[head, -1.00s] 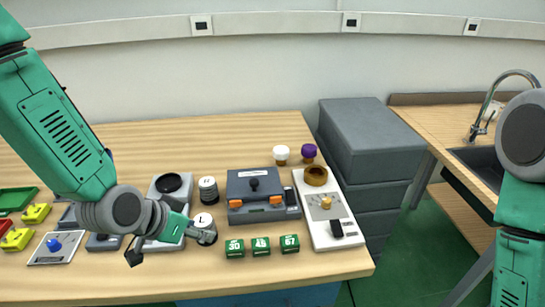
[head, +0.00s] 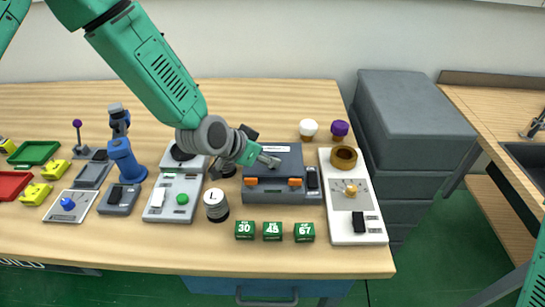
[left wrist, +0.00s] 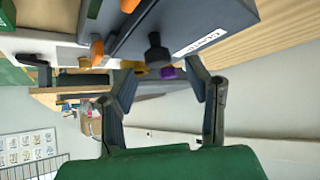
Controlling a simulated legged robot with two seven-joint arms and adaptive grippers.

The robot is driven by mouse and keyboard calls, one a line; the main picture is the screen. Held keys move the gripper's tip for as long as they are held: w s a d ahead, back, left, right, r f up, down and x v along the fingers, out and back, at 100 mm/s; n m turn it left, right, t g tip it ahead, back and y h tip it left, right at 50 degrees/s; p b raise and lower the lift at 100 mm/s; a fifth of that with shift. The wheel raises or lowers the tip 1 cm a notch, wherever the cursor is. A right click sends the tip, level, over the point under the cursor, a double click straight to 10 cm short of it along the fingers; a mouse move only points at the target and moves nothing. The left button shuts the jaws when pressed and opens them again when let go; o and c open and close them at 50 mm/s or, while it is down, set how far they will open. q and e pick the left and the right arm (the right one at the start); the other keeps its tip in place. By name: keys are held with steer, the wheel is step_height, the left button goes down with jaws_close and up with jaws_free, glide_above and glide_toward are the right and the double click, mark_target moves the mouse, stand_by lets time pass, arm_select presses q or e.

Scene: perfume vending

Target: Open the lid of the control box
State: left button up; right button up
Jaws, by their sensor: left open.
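The control box (head: 262,190) is a dark grey box with two orange latches on its front, standing mid-table with its lid shut. In the left wrist view the box (left wrist: 188,24) fills the top, with a black knob (left wrist: 157,54) on its lid and a white label. My left gripper (head: 270,160) is over the back left part of the lid and covers the knob in the head view. In the left wrist view its fingers (left wrist: 160,84) are open and empty, with the knob just above the gap between them; contact cannot be told. My right gripper is out of view.
A white panel (head: 341,228) with a brass ring and dials stands right of the box. Green number blocks (head: 272,231) lie in front. A jar marked L (head: 216,205) and a white device (head: 158,215) stand left. White-capped (head: 308,128) and purple-capped (head: 340,129) bottles stand behind right.

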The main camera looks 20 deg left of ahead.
arm_select(q)
steer(key=x, duration=0.3)
steer(key=shift+d, duration=0.3)
steer(key=shift+w+a+f, duration=0.1)
steer(key=shift+w+f, duration=0.05)
steer(key=shift+a, duration=0.2)
jaws_close()
steer(key=shift+d, duration=0.15)
